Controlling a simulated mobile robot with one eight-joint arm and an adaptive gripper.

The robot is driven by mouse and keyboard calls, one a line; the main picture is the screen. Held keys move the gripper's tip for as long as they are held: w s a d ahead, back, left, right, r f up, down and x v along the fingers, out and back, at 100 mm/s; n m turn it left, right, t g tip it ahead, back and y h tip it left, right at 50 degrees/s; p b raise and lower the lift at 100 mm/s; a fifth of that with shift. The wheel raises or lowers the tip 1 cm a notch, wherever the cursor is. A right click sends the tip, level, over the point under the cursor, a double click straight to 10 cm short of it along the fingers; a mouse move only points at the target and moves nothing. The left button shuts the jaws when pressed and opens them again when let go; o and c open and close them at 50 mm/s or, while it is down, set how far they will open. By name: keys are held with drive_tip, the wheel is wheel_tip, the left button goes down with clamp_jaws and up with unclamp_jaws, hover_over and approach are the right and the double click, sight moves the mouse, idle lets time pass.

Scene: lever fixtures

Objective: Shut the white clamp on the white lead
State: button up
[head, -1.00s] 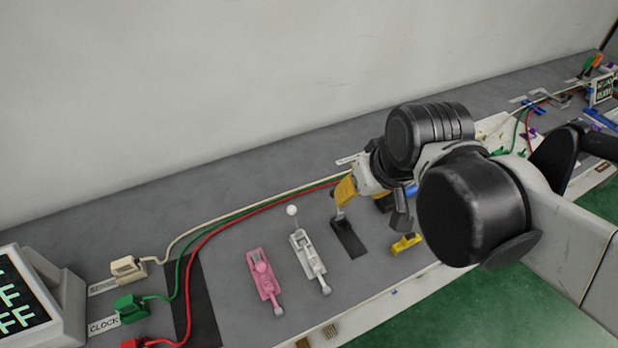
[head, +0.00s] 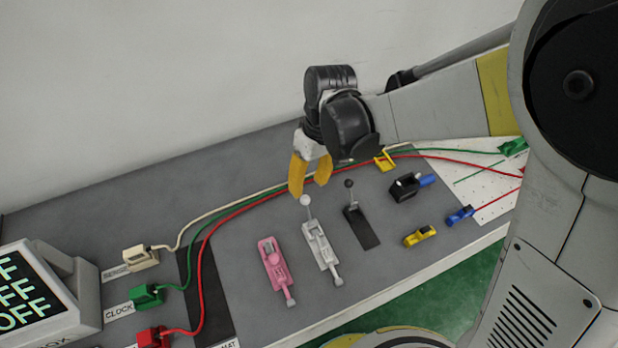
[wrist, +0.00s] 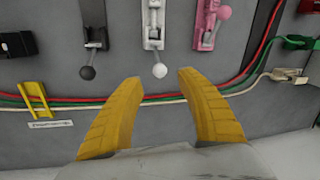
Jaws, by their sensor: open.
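The white clamp (head: 322,246) lies on the grey bench between a pink and a black one. Its lever stands up, with a white ball knob (head: 306,201) on top. The knob also shows in the wrist view (wrist: 160,70). My gripper (head: 308,187) is open and empty, its yellow fingers just behind and above the knob. In the wrist view the knob lies in front of the gap between the fingertips (wrist: 159,78), not visibly touched. The white lead (head: 178,237) runs from a cream plug (head: 140,258) and passes behind the clamp, partly hidden by my fingers.
The pink clamp (head: 274,267) is at left and the black lever fixture (head: 361,228) at right, both close by. Red (head: 205,257) and green leads run beside the white one. A yellow clip (head: 384,160), a black fixture (head: 405,187) and a small yellow block (head: 420,236) lie further right.

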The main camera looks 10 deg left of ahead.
sight(306, 196)
drive_tip(key=f, duration=0.2)
drive_tip(key=f+b, duration=0.1)
drive_tip(key=f, duration=0.1)
drive_tip(key=f+b, duration=0.1)
drive_tip(key=f, duration=0.1)
drive_tip(key=shift+s+a+f, duration=0.15)
drive_tip(key=shift+s+a, duration=0.2)
drive_tip(key=shift+a, duration=0.05)
clamp_jaws()
